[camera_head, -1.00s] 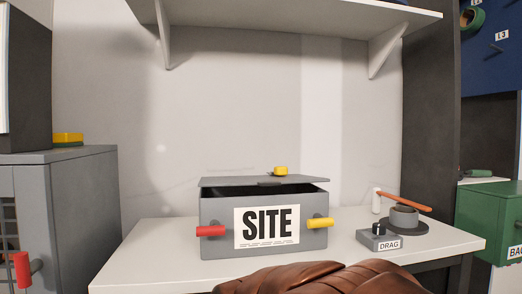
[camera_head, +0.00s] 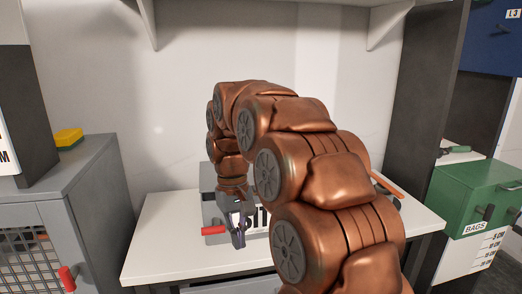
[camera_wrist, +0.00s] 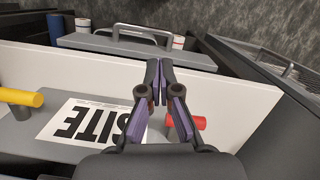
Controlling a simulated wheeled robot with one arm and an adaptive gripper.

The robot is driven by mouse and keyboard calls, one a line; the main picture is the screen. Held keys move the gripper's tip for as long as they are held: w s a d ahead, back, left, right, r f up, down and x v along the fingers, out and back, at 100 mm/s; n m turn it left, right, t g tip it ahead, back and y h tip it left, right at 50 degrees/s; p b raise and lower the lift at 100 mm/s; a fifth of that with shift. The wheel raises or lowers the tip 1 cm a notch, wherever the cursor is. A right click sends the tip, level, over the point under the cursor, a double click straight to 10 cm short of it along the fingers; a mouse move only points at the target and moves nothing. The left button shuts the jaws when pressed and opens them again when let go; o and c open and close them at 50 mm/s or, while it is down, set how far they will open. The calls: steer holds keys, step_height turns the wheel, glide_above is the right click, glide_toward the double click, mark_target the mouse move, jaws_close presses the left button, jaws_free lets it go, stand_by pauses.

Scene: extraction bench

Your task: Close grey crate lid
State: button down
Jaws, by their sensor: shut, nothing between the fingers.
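The grey crate (camera_head: 209,212) stands on the white table, mostly hidden behind my arm in the head view. Its front has a white SITE label (camera_wrist: 85,125) and a red handle (camera_head: 214,230). The wrist view shows the front upside down, with the red handle (camera_wrist: 201,123) and a yellow handle (camera_wrist: 22,97). My gripper (camera_head: 239,242) points down in front of the crate's front, near the red handle. Its fingers (camera_wrist: 158,68) are together and empty.
The white table (camera_head: 160,235) has free room left of the crate. A grey cabinet (camera_head: 85,185) with a yellow block (camera_head: 68,138) stands left. A green box (camera_head: 470,195) is at the right. A grey drawer-like part with a handle (camera_wrist: 145,30) shows beyond the table edge.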

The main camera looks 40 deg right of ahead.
steer(key=w+d+r+m+p, duration=0.1)
steer(key=w+d+r+p, duration=0.25)
steer(key=r+p, duration=0.35)
steer(key=w+d+r+m+p, duration=0.15)
steer(key=d+r+p, duration=0.25)
steer(key=r, duration=0.4)
steer(key=w+d+r+p, duration=0.4)
steer(key=r+p, duration=0.2)
steer(key=r, duration=0.2)
steer(key=shift+t, duration=0.4)
steer(key=f+b, duration=0.2)
steer(key=s+f+b, duration=0.1)
steer(key=f+b, duration=0.5)
steer(key=shift+s+f, duration=0.15)
steer(key=shift+s+a+f+p, duration=0.15)
steer(key=shift+f+p, duration=0.3)
steer(key=shift+f, duration=1.05)
steer(key=shift+s+f+p, duration=0.15)
steer(key=shift+f+p, duration=0.25)
steer(key=shift+f, duration=1.1)
steer(key=f+b, duration=0.1)
steer(key=f+t+b, duration=0.1)
steer(key=f+b, duration=0.1)
steer(key=shift+s+b, duration=0.2)
steer(key=shift+b, duration=0.1)
steer(key=shift+s+a+f+t+h+b, duration=0.2)
steer(key=shift+f+t+h+b, duration=0.1)
steer(key=shift+b, duration=0.1)
